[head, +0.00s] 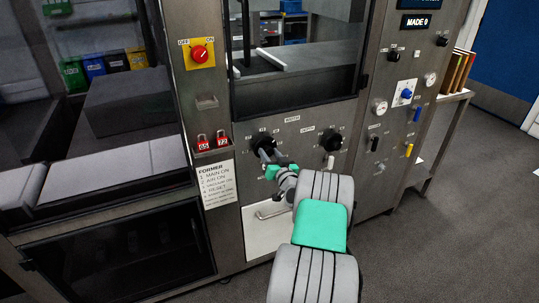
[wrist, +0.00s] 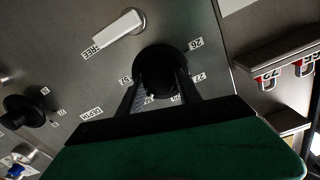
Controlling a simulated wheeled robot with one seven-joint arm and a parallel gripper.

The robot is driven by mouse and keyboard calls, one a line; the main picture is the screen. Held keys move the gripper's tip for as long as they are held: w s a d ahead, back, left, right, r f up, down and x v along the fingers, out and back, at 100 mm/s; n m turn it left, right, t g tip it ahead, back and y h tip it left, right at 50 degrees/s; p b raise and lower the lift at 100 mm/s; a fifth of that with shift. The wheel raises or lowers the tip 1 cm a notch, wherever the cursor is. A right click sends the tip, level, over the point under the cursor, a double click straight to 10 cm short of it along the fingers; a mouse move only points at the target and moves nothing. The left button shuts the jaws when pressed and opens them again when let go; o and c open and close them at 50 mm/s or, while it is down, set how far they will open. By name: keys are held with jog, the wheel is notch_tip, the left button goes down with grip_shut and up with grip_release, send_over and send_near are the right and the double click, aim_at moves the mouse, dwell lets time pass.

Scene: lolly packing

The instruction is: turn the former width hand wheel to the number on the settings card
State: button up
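The former width hand wheel (head: 263,139) is a black knob on the grey machine front, left of the black depth wheel (head: 331,141). My gripper (head: 266,154) is at the width wheel, coming from below. In the wrist view the width wheel (wrist: 160,66) lies at the tips of my two dark fingers (wrist: 160,88), which stand apart, one toward each side of it. Black on black hides whether they touch it. Number plates around the wheel include 26 (wrist: 195,44) and 27 (wrist: 199,77); others are partly hidden. I cannot make out the wheel's pointer or a settings-card number.
A white lever (wrist: 118,35) by a FREE label sits close to the wheel. Red padlocks (head: 213,142) and a white FORMER instruction card (head: 216,183) are to the left. A drawer handle (head: 270,213) is below. A red switch on yellow (head: 200,54) and a blue knob (head: 407,93) are farther off.

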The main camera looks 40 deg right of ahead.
grip_shut()
jog(key=shift+f+b, duration=0.1)
jog(key=shift+b, duration=0.4)
jog(key=n+b, duration=0.1)
jog(key=b, duration=0.1)
jog(key=n+b, duration=0.1)
jog(key=b, duration=0.2)
jog(key=shift+f, duration=0.35)
jog(key=n+b, duration=0.4)
jog(key=b, duration=0.5)
jog(key=shift+f, duration=0.2)
jog(key=n+b, duration=0.2)
jog(key=b, duration=0.2)
jog(key=n+b, duration=0.1)
jog(key=b, duration=0.2)
jog(key=shift+r+n+b, duration=0.2)
jog(key=shift+n+b, duration=0.2)
jog(key=shift+r+n+b, duration=0.3)
jog(key=shift+n+b, duration=0.3)
jog(key=shift+b, duration=0.5)
jog(key=shift+r, duration=0.1)
